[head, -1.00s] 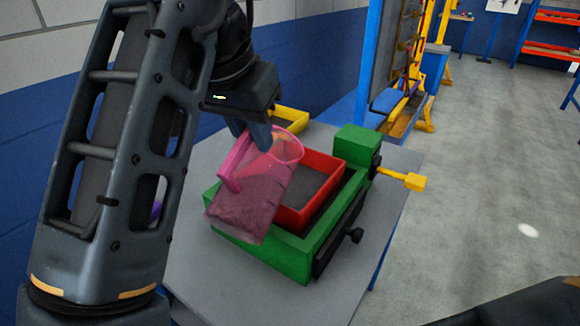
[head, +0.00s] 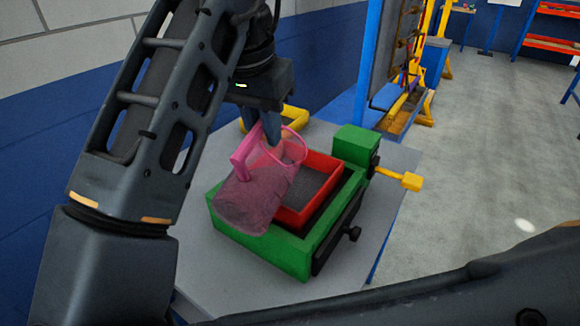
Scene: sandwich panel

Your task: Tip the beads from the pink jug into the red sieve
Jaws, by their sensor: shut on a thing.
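The pink jug (head: 255,199) is see-through and tilted, its rim toward the upper right, over the left part of the red sieve. Dark beads seem to lie in its lower part; how many is hard to tell. My gripper (head: 268,138) is shut on the jug near its handle and rim. The red sieve (head: 322,163) is a square frame with a grey bottom, set in a green machine (head: 292,258). The jug hides its left side. I cannot make out beads falling.
A yellow frame-like object (head: 297,117) is behind the jug. Open floor lies to the right.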

